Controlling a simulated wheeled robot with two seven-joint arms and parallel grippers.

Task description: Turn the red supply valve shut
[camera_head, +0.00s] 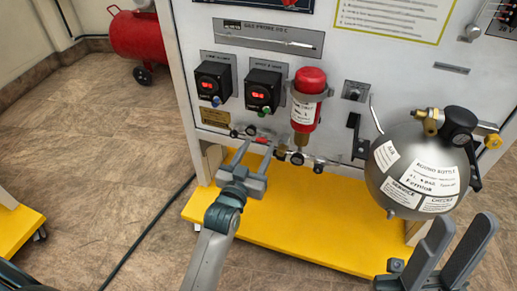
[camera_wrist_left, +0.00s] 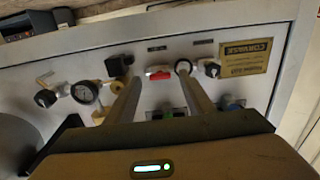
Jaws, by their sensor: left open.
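The red supply valve (camera_wrist_left: 159,73) is a small red handle on the grey panel in the left wrist view. It shows between the two fingers of my left gripper (camera_wrist_left: 158,82), a little beyond the fingertips. In the head view my left gripper (camera_head: 256,151) is open and empty, at the row of small fittings low on the panel; the valve is hard to make out there. No contact with the handle is visible. My right gripper (camera_head: 463,222) is open and empty at the lower right, in front of the round grey bottle.
A round grey bottle (camera_head: 407,181) with brass fittings stands out at the right. A red cylinder (camera_head: 308,82) and two black display boxes (camera_head: 213,82) sit above the fittings. A yellow base (camera_head: 300,241) juts out below.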

